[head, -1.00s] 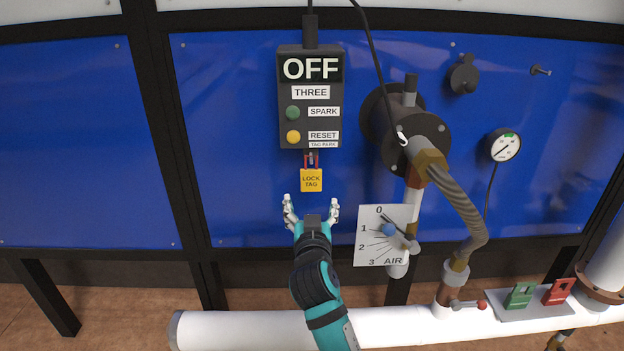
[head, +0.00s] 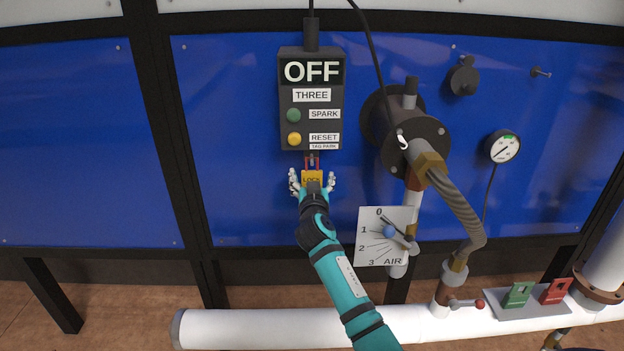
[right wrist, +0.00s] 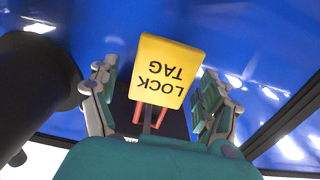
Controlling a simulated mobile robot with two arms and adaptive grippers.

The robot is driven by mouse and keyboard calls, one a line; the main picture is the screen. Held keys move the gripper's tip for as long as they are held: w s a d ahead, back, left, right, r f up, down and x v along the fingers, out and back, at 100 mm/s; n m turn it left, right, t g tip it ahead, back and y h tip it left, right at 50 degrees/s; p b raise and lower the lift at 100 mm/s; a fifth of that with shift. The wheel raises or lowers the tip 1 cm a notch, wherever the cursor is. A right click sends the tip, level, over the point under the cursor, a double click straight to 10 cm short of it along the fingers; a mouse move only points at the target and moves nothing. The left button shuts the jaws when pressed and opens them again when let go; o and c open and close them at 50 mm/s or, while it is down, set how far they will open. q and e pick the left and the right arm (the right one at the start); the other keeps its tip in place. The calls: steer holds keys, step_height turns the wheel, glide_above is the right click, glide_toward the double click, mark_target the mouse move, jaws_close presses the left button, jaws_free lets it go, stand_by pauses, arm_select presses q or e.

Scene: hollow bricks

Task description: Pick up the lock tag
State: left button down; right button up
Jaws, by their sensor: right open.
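The yellow lock tag (head: 312,177) hangs by its red shackle under the dark control box, at the spot labelled TAG PARK. My right gripper (head: 312,182) is open in front of the tag, with one finger on each side and its palm hiding the tag's lower part. In the right wrist view the tag (right wrist: 167,72) appears upside down between the two spread fingers of the right gripper (right wrist: 158,100). Gaps show between the fingers and the tag on both sides. My left gripper is in neither view.
The control box (head: 297,102) with its OFF display and buttons is just above. The AIR dial plate (head: 368,246) and valve lever are at lower right, with the brown hose fitting (head: 430,165) beyond. A white pipe (head: 250,328) runs below. The blue panel left of the tag is clear.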

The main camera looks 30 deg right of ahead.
steer(key=shift+w, duration=0.1)
steer(key=c, duration=1.3)
steer(key=shift+o, duration=0.2)
steer(key=shift+r, duration=0.15)
